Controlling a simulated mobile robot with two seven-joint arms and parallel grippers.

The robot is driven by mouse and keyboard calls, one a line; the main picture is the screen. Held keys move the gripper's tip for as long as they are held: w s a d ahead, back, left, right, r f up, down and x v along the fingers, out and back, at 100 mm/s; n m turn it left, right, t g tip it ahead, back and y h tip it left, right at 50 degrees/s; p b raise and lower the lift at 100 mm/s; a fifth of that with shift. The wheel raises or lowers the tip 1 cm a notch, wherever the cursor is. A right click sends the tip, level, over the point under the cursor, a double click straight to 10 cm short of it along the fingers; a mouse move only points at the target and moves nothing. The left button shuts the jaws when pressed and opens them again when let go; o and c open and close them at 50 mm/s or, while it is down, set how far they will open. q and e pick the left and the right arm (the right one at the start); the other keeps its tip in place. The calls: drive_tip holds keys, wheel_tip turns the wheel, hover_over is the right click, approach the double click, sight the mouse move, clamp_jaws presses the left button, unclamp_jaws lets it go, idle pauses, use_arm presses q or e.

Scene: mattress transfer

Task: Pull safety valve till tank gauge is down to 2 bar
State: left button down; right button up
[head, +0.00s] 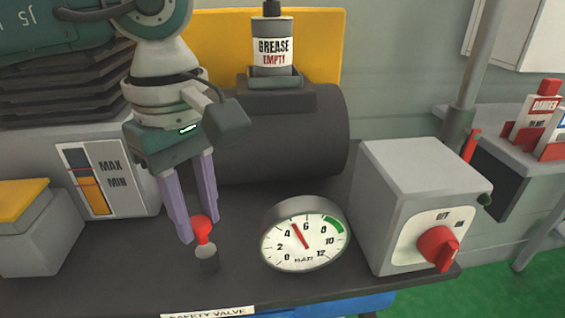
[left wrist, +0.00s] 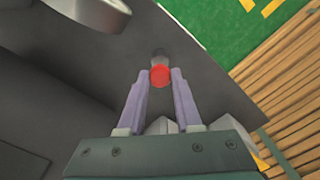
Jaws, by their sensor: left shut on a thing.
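The safety valve has a red knob (head: 202,228) on a short dark post at the bench's front, above a "SAFETY VALVE" label (head: 207,312). My left gripper (head: 197,227) points down at the valve, its two purple fingers shut on the red knob. In the left wrist view the red knob (left wrist: 159,76) lies between the fingertips (left wrist: 160,75). The round tank gauge (head: 304,236) stands right of the valve. Its red needle points between 4 and 6, near 5 bar. My right gripper is not in view.
A grey box with a red rotary switch (head: 438,247) stands right of the gauge. A dark tank (head: 290,135) with a grease container (head: 272,50) is behind. A grey box with MAX and MIN marks (head: 108,180) is at left.

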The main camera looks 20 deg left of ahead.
sight(198, 221)
use_arm(q)
drive_tip(key=c, duration=0.6)
unclamp_jaws()
drive_tip(key=shift+r, duration=0.1)
wheel_tip(198, 221, up, 10)
drive_tip(key=shift+f, duration=0.1)
